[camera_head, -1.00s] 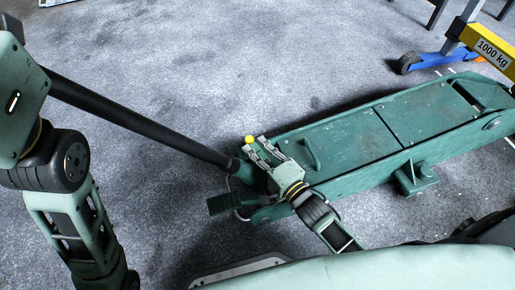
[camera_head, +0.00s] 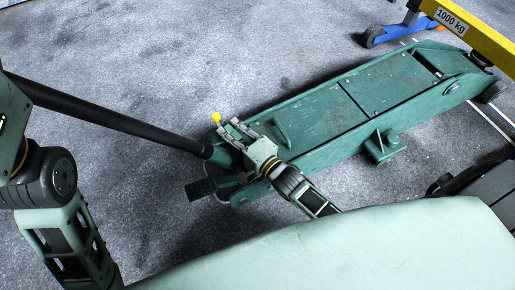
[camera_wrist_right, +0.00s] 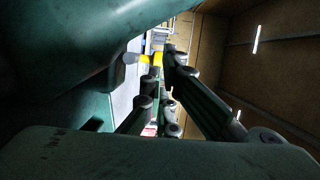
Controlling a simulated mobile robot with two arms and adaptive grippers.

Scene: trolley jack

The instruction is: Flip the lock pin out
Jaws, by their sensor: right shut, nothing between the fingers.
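The green trolley jack (camera_head: 325,115) lies on the floor, its long black handle (camera_head: 110,122) rising to the left. A yellow-tipped pin (camera_head: 216,118), which looks like the lock pin, sticks up near the handle's base. My right gripper (camera_head: 229,130) is shut and empty, with its fingertips close beside the pin. Whether they touch it I cannot tell. In the right wrist view, the yellow tip (camera_wrist_right: 156,59) and a pale rounded end show by the fingertips (camera_wrist_right: 160,75). My left arm comes in at the left; its gripper is out of view.
A green foot pedal (camera_head: 200,189) sits below the handle's base. A yellow beam marked 1000 kg (camera_head: 468,27) and a blue wheeled leg (camera_head: 392,33) stand at the upper right. Grey floor (camera_head: 215,60) is open behind the jack.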

